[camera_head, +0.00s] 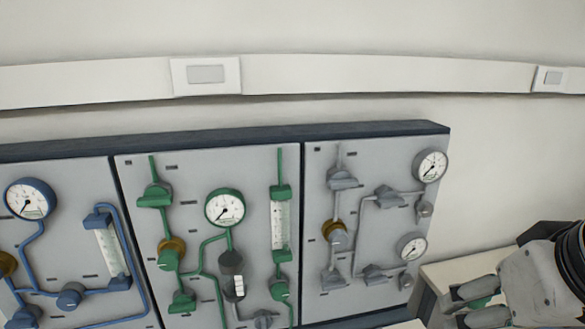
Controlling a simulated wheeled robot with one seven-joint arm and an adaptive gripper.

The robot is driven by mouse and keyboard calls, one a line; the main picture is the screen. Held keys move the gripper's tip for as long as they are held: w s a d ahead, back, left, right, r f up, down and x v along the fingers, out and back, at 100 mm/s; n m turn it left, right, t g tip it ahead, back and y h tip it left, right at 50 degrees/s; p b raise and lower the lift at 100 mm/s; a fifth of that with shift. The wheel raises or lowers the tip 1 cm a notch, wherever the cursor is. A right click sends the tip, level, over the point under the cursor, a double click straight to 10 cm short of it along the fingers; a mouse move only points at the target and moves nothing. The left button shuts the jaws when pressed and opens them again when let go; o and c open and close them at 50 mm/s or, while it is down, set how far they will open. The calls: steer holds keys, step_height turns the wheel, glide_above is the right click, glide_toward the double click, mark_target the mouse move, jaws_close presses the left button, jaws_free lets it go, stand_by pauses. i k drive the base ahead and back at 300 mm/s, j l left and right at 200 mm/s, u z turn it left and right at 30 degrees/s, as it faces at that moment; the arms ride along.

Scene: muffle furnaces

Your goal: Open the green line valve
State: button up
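The middle panel (200,165) carries the green line, with green pipes and a round gauge (225,208). On its left pipe are an upper green valve body (155,195), a green fitting with a brass disc (170,255) and a lower green fitting (182,300). Below the gauge sits a dark grey valve-like body (232,264) with a white part on it. I cannot tell which of these is the line valve or its setting. My gripper (467,306) is at the bottom right, away from the panel.
A blue-piped panel (75,185) stands at the left and a grey-piped panel (375,160) at the right, between the green line and my gripper. A pale bench top (445,272) lies by the gripper. A white wall trunking (380,76) with sockets runs above.

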mark_target(156, 196)
steer(key=u, duration=1.3)
steer(key=k+j+z, duration=0.15)
steer(key=z, duration=0.2)
steer(key=k+j+z, duration=0.15)
steer(key=z, duration=0.2)
